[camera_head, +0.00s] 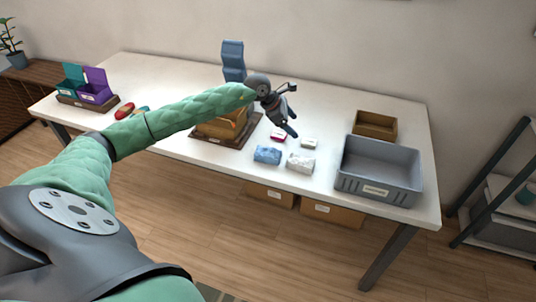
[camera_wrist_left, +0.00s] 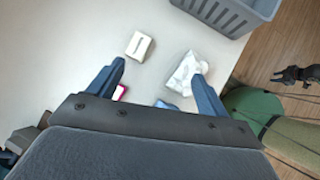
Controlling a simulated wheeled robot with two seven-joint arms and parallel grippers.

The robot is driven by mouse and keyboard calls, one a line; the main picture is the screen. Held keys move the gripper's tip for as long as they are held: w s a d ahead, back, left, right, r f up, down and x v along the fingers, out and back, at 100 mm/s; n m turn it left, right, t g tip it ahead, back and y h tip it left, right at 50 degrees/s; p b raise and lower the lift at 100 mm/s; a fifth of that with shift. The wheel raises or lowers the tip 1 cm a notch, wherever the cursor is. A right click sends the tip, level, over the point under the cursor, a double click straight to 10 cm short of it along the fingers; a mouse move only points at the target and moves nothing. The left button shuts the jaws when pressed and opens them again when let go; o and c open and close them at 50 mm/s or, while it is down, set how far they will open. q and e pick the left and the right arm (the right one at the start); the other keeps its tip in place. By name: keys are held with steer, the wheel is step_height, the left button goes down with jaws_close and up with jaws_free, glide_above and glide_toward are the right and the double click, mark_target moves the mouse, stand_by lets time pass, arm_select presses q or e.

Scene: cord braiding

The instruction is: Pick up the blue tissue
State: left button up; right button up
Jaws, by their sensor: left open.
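The blue tissue (camera_head: 267,154) is a small blue pack lying on the white table, near its front edge, left of a white tissue pack (camera_head: 300,163). My left gripper (camera_head: 291,130) is open and empty, above the table and behind the two packs. In the left wrist view, its fingers (camera_wrist_left: 157,85) are spread. Only a bit of the blue tissue (camera_wrist_left: 165,104) shows there, low between the fingers; the gripper body hides the rest. My right gripper (camera_wrist_left: 297,75) shows small and dark at the right edge of the wrist view, off the table; its jaws are unclear.
A pink-red box (camera_head: 278,135) and a small white box (camera_head: 310,143) lie behind the packs. A grey bin (camera_head: 380,171) stands to their right, with a brown box (camera_head: 375,125) behind. A wooden holder (camera_head: 222,126) on a dark board stands left.

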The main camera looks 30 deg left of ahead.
mark_target(269, 155)
arm_select(q)
steer(key=shift+s+a+f+m+g+y+p, duration=0.2)
steer(key=shift+s+a+f+m+g+y, duration=0.3)
steer(key=shift+s+a+f+g+y, duration=0.45)
steer(key=shift+s+a+f+m+g+y+p, duration=0.25)
steer(key=shift+s+a+f+m+g+y, duration=0.3)
steer(key=shift+s+a+f, duration=0.7)
steer(key=shift+s+a+f+m+g+y+p, duration=0.2)
steer(key=shift+s+a+f+m+g+y, duration=0.35)
steer(key=shift+s+a+f+g, duration=0.4)
step_height(269, 155, down, 5)
steer(key=p, duration=0.3)
steer(key=shift+w+d+r, duration=0.1)
steer(key=shift+d+r, duration=0.05)
steer(key=shift+f, duration=0.55)
arm_select(e)
step_height(269, 155, down, 11)
steer(key=s+d+t, duration=0.1)
steer(key=d, duration=0.1)
steer(key=shift+d+r+t, duration=0.15)
steer(key=shift+d+t, duration=0.15)
steer(key=shift+d, duration=0.05)
steer(key=shift+s, duration=0.1)
arm_select(q)
steer(key=c, duration=1)
arm_select(e)
steer(key=shift+d, duration=0.1)
